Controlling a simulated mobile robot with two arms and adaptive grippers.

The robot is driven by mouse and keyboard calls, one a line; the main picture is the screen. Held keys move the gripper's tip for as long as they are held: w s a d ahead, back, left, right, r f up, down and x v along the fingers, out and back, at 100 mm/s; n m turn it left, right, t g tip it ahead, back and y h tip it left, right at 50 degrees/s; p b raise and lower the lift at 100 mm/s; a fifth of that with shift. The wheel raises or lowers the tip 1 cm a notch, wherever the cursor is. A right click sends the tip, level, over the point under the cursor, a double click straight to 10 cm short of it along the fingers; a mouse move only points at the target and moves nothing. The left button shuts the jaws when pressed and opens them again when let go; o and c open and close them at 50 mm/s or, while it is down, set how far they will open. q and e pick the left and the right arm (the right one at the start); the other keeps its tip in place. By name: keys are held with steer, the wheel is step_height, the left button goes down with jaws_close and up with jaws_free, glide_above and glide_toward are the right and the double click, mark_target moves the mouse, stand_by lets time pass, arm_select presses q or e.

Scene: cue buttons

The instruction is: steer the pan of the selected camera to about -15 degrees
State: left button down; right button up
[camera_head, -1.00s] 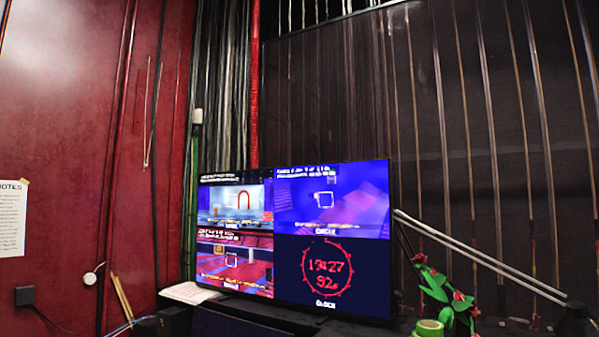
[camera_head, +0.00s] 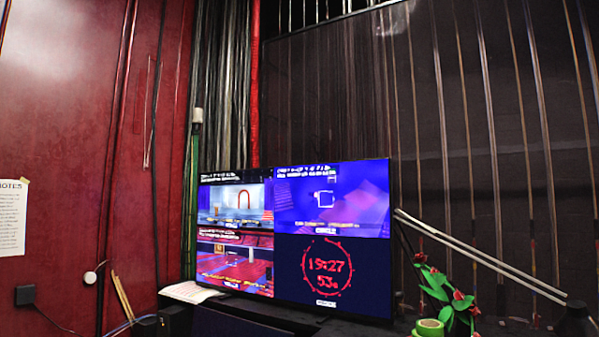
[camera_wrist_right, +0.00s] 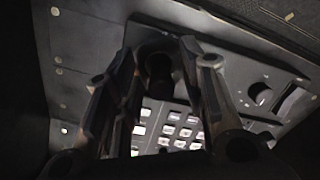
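In the head view a monitor (camera_head: 282,236) is split into four panes. The upper right pane (camera_head: 330,201) is largest and shows a blurred blue-purple picture with a white square marker; its small lettering is unreadable. The two left panes show an arch and a red floor. The lower right pane is a red clock (camera_head: 326,266). In the right wrist view my right gripper (camera_wrist_right: 158,52) has its fingers on either side of a dark upright stick (camera_wrist_right: 159,76) on a dark panel (camera_wrist_right: 90,40); whether they press on it is unclear. My left gripper is not in view.
Lit white buttons (camera_wrist_right: 178,130) lie below the stick in the wrist view, and a round knob (camera_wrist_right: 260,93) is at the right.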

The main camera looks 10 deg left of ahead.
step_height(320, 180, up, 5)
steer(key=p, duration=0.5)
steer(key=shift+r, duration=1.25)
